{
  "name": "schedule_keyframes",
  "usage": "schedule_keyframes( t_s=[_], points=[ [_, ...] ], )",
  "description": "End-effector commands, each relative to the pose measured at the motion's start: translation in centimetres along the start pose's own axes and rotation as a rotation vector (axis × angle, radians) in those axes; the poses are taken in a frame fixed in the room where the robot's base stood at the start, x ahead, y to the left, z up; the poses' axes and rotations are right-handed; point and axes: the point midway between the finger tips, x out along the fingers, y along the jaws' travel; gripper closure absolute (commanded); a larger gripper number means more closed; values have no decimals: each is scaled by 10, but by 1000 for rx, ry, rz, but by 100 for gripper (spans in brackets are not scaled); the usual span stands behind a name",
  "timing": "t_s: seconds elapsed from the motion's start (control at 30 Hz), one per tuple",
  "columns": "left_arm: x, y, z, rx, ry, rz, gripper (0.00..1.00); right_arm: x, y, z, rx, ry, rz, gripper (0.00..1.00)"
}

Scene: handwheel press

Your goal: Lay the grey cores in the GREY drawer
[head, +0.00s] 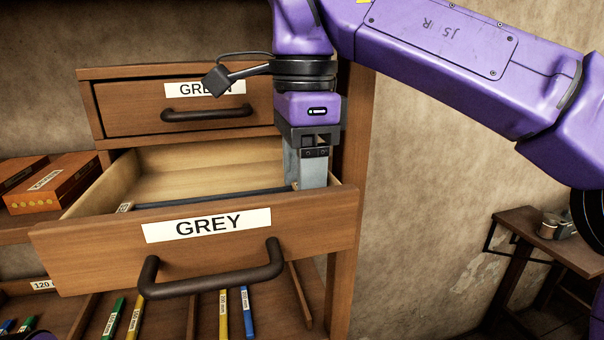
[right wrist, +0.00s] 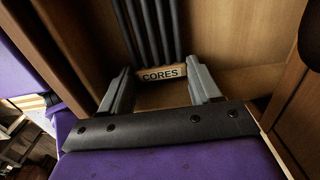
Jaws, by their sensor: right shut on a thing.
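The GREY drawer (head: 100,240) is pulled open under the drawer marked GREEN. My right gripper (head: 305,170) points down into its right end, behind the front panel. In the right wrist view several dark grey cores (right wrist: 150,30) lie side by side, with a pale end piece marked CORES (right wrist: 161,73) between my fingers. My right gripper (right wrist: 160,85) is shut on the cores at this end. In the head view the cores show as a dark strip (head: 215,195) running left inside the drawer. The front panel hides their underside, so I cannot tell whether they touch the drawer floor. My left gripper is out of view.
The GREEN drawer (head: 130,110) is closed just above. Orange boxes (head: 55,182) stand on a shelf at left. Below the drawer, coloured sticks (head: 224,314) lie in divided compartments. The cabinet's side post (head: 353,130) is close behind my right gripper. A small table (head: 525,220) stands at far right.

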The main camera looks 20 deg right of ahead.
Motion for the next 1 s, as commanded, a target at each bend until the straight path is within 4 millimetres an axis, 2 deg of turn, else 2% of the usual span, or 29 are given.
schedule_keyframes(
  t_s=[0.17,0.2,0.3,0.5,0.53,1.0],
  points=[
    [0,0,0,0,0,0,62,0,0,0,0,0,0,74],
    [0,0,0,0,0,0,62,0,0,0,0,0,-1,34],
    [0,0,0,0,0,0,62,0,0,0,0,0,-1,7],
    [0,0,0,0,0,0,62,0,0,0,0,0,-1,7],
    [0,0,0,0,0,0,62,0,0,0,0,0,-1,0],
    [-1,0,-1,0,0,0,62,-2,0,0,0,0,-1,0]
  ],
)
